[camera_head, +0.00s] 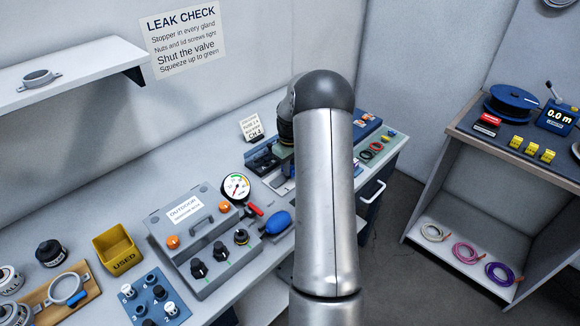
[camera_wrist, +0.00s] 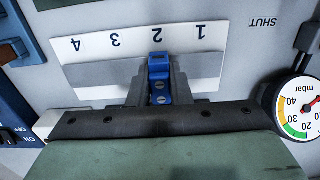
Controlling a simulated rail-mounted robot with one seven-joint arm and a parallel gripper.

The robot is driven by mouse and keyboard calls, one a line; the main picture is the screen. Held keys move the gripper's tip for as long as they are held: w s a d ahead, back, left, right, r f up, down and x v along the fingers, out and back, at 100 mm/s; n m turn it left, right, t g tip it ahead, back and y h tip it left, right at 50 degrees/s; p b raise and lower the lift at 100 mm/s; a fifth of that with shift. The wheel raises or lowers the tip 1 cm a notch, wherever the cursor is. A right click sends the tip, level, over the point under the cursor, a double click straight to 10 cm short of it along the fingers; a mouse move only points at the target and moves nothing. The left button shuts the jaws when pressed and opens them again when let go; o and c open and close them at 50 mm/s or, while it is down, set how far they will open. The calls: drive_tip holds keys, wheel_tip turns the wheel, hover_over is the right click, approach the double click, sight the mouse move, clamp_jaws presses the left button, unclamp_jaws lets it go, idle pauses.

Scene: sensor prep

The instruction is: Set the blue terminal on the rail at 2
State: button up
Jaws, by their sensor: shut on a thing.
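The blue terminal (camera_wrist: 159,72) is held between the fingers of my gripper (camera_wrist: 161,86) in the wrist view. My gripper is shut on it. The terminal stands out against the grey rail (camera_wrist: 105,74), which lies on a white strip (camera_wrist: 78,56) numbered 4, 3, 2, 1 and seen upside down. The terminal lines up with the 2. I cannot tell whether it touches the rail or is just above it. In the head view my arm hides the gripper, the terminal and most of the rail area.
A pressure gauge (camera_wrist: 299,101) stands close at the right in the wrist view, below the word SHUT. A blue switch unit (camera_wrist: 14,110) is at the left. In the head view a CH 2 card (camera_head: 251,126) stands behind, and a grey outdoor box (camera_head: 200,235) at the left.

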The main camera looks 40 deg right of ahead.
drive_tip(key=o, duration=0.9)
drive_tip(key=shift+r+p, duration=2)
drive_tip(key=shift+r, duration=1.5)
